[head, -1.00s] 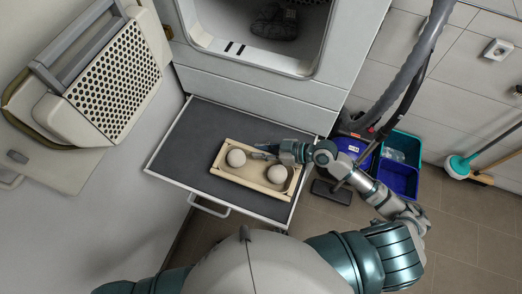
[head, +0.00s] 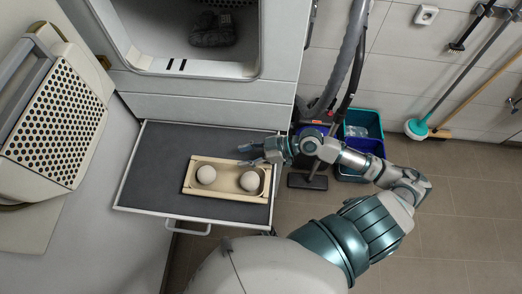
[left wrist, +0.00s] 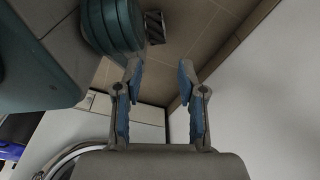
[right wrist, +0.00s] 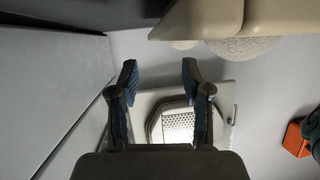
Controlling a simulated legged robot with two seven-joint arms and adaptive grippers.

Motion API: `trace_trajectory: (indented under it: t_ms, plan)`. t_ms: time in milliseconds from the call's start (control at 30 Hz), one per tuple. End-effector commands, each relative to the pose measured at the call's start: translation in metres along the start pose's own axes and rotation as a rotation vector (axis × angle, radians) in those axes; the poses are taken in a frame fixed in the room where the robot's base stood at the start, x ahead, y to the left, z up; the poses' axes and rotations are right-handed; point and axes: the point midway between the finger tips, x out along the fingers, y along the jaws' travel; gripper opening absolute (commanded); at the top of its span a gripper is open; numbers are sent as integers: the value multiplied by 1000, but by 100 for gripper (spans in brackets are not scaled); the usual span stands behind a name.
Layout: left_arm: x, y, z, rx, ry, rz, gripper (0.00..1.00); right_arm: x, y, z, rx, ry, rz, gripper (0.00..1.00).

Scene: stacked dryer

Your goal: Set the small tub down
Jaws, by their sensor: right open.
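The small tub (head: 226,192) is a pale, shallow, rectangular holder with two off-white balls in it. It rests on the dark grey pull-out shelf (head: 152,170), near its right end. My right gripper (head: 242,155) is open at the tub's back rim, behind the right ball; contact with the rim cannot be told. In the right wrist view my right gripper (right wrist: 158,78) has its fingers apart with nothing between them. The tub (right wrist: 285,18) and part of a ball show at the top right there. My left gripper (left wrist: 161,76) is open and empty, out of the head view.
The dryer opening (head: 190,35) above the shelf holds a dark item. A vacuum (head: 315,135) and blue and teal bins (head: 360,135) stand on the floor at the right. The shelf's left part is bare.

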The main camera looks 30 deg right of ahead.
Motion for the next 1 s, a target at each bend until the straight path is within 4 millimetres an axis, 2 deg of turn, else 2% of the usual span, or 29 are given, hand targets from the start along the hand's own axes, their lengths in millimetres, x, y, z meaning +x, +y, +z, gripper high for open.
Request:
trace_trajectory:
  t_ms: [33, 100, 300, 500, 1000]
  plan:
    - [0, -1, -6, 0, 5, 0, 40, -12, 0, 5, 3, -7, 1, 48]
    - [-3, -1, -13, -1, 8, -1, 40, -28, 0, 3, 0, -6, 0, 48]
    - [-6, -2, -18, -2, 9, 0, 40, -50, -1, -1, -1, 1, 2, 48]
    - [-8, -3, -20, -1, 11, -2, 40, -58, 0, -3, -5, 4, 1, 48]
    - [-8, -2, -20, -1, 11, -2, 40, -59, 0, -3, -4, 6, 2, 48]
